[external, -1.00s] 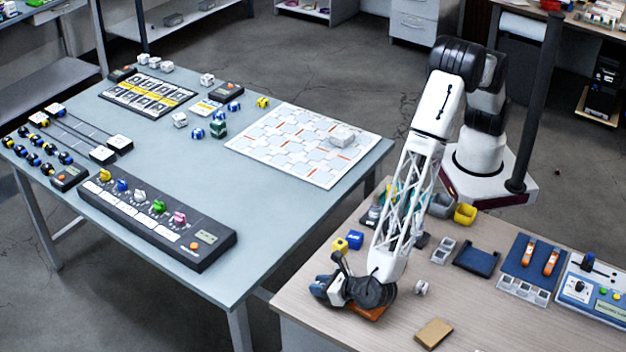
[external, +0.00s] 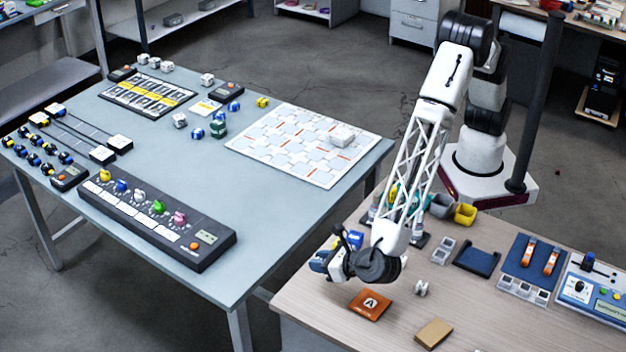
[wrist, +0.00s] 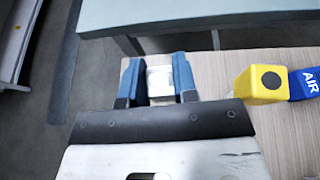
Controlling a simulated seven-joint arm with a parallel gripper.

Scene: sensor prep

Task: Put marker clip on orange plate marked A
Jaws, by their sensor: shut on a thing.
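The orange plate marked A (external: 369,304) lies flat on the wooden table near its front left, with nothing on it. My gripper (wrist: 159,84) has its blue fingers shut on a small white piece (wrist: 160,79) in the wrist view. I cannot tell for sure if this is the marker clip. In the external view my gripper (external: 322,262) is above the table's left edge, behind and left of the plate, and the held piece is not clear there. Another small white item (external: 421,288) lies on the table right of the plate.
A yellow block with a black dot (wrist: 262,82) and a blue AIR block (wrist: 305,82) stand right of my fingers in the wrist view. A tan block (external: 433,333) lies front right of the plate. Grey compartments (external: 443,250) and a dark blue tray (external: 477,258) are farther right.

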